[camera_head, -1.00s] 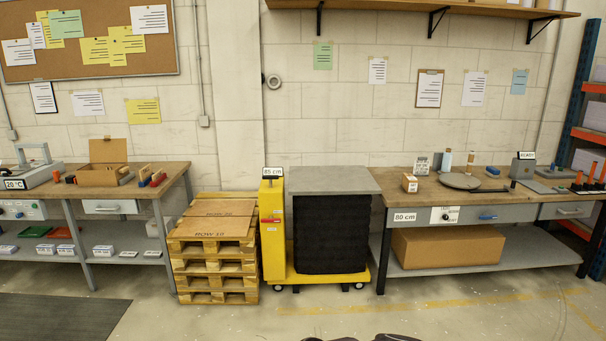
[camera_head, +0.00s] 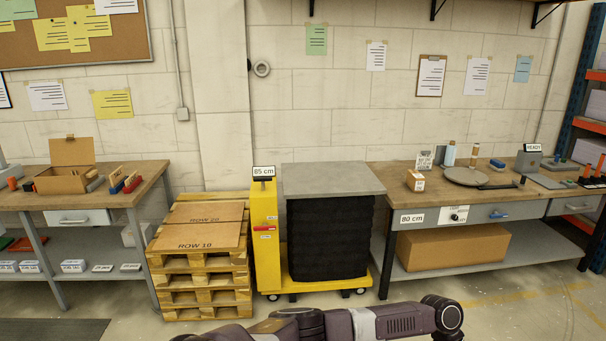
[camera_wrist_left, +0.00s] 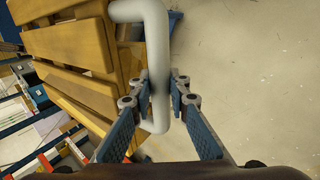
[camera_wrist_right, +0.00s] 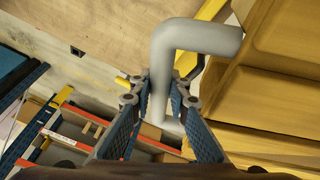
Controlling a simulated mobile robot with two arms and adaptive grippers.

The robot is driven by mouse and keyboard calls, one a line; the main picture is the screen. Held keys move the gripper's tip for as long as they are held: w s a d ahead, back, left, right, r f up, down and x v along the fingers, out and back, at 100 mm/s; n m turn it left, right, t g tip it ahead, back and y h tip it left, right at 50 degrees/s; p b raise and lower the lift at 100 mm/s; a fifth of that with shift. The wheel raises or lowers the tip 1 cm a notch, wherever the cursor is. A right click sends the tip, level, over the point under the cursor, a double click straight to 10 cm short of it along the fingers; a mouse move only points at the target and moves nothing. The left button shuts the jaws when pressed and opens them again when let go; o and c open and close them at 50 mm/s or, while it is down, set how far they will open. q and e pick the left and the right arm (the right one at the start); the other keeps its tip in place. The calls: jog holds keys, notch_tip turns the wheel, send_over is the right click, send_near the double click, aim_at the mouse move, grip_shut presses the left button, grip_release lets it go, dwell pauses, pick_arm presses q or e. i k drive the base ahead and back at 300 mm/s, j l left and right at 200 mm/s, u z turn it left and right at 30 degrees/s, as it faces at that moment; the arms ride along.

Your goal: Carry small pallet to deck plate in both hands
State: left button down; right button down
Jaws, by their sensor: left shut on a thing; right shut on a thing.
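The small pallet (camera_wrist_left: 75,45) is wooden and slatted, with a grey bent handle (camera_wrist_left: 155,55) in the left wrist view. My left gripper (camera_wrist_left: 158,90) is shut around that handle. In the right wrist view the pallet's wood (camera_wrist_right: 285,65) is at the right, with another grey handle (camera_wrist_right: 163,70). My right gripper (camera_wrist_right: 160,92) is shut around it. The head view shows neither the small pallet nor the gripper tips. The deck plate appears to be the grey slab (camera_head: 333,178) topping the yellow trolley; its top is bare.
The yellow trolley (camera_head: 265,235) bears an 85 cm sign. A pallet stack (camera_head: 200,285) with ROW 10 boards stands to its left. A workbench (camera_head: 405,200) marked 80 cm is close on the right, another bench (camera_head: 145,185) at the left. Bare floor lies in front.

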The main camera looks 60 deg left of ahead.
aim_at(331, 175)
jog(key=i+j+u, duration=0.15)
jog(key=j, duration=0.2)
jog(key=i+j+u, duration=0.15)
jog(key=j, duration=0.15)
jog(key=i+j+u, duration=0.7)
jog(key=i+j, duration=0.15)
jog(key=i+u, duration=0.4)
jog(key=i, duration=0.15)
jog(key=i+l+u, duration=0.1)
jog(key=i+u, duration=0.3)
jog(key=i, duration=0.2)
jog(key=i+l+u, duration=0.4)
jog(key=i+j, duration=0.05)
jog(key=i, duration=0.05)
